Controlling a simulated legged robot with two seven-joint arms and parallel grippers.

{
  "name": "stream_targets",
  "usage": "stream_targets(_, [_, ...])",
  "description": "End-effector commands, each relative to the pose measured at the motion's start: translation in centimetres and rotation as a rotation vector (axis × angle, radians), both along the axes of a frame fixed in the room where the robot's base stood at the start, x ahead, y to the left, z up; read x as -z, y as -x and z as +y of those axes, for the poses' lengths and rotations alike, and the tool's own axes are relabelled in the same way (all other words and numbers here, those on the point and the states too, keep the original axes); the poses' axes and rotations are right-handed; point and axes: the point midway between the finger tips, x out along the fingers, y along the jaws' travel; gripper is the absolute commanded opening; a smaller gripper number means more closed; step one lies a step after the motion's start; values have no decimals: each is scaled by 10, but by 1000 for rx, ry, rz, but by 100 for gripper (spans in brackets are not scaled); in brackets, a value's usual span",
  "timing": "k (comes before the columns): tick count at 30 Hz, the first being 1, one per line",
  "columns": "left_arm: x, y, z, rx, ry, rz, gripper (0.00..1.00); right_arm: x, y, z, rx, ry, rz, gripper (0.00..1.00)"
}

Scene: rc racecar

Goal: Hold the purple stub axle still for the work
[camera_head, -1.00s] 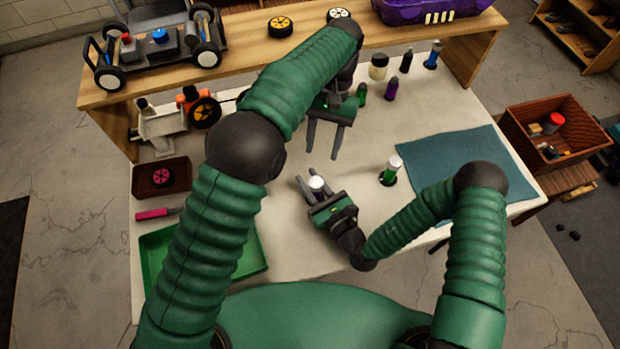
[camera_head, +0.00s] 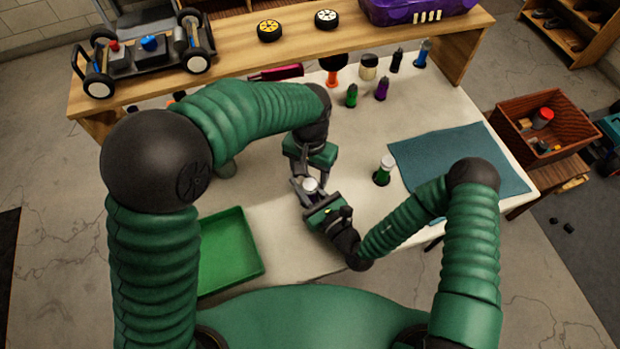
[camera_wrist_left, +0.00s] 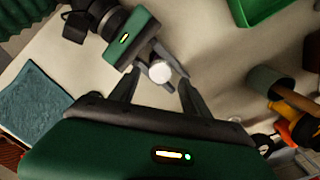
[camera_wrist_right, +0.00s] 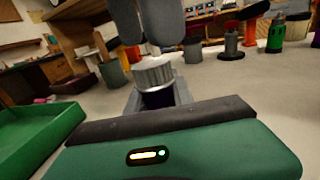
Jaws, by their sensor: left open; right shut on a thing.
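My right gripper (camera_head: 309,192) is shut on a small piece with a white ribbed top (camera_head: 311,184) and a dark purple body, which shows best in the right wrist view (camera_wrist_right: 156,88). It stands upright between the fingers; I take it for the purple stub axle, though its lower end is hidden. My left gripper (camera_head: 308,174) is open just above and beyond it. In the left wrist view, the white top (camera_wrist_left: 160,72) lies just past the open fingers. Blurred dark fingers (camera_wrist_right: 150,25) of my left gripper hang over it in the right wrist view.
A green tray (camera_head: 228,252) lies at the front left. A white-capped green bottle (camera_head: 383,170) stands to the right, near a teal mat (camera_head: 460,160). Several bottles stand at the back, below the wooden shelf (camera_head: 220,78). Bare tabletop lies between.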

Motion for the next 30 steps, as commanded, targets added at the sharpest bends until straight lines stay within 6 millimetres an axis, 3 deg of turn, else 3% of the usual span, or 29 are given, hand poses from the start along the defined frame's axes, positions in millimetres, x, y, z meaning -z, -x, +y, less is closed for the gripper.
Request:
stream_targets(3, [21, 0, 0, 1, 0, 2, 55, 0, 0, 0, 0, 1, 1, 0])
stream_targets(6, [29, 0, 0, 1, 0, 0, 55, 0, 0, 0, 0, 1, 1, 0])
stream_targets(14, [31, 0, 0, 0, 0, 0, 55, 0, 0, 0, -1, 0, 1, 0])
stream_targets(27, [31, 0, 0, 0, 0, 0, 0, 0, 0, 0, -1, 1, 1, 0])
stream_targets(30, [31, 0, 0, 0, 0, -1, 0, 0, 0, 0, -1, 1, 1, 0])
